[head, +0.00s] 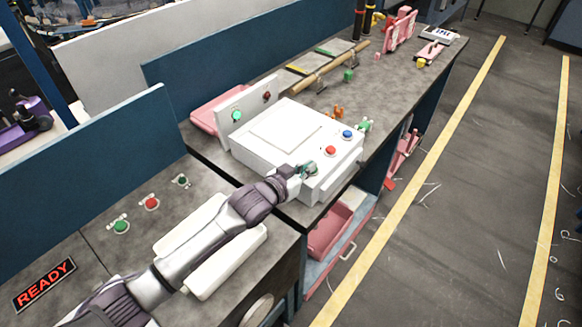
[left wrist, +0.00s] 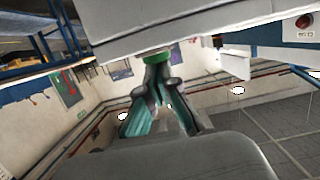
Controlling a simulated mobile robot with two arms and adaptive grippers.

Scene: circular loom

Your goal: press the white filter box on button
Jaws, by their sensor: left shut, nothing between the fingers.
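The white filter box (head: 280,130) sits on the grey workbench. Its front face carries a blue button (head: 347,134), a red button (head: 330,150) and, at the left, a green button that my left gripper (head: 308,170) mostly hides. My left gripper is shut and empty, with its tips at that green button. In the left wrist view the shut fingers (left wrist: 157,62) meet at the green button (left wrist: 157,54), below the white edge of the box (left wrist: 190,22). They look in contact, but I cannot tell whether the button is pressed in. My right gripper is not in view.
A white upright panel (head: 252,104) with a green and a red button stands behind the box. More buttons (head: 150,203) and a READY sign (head: 44,284) are on the near bench. The floor aisle at right is clear.

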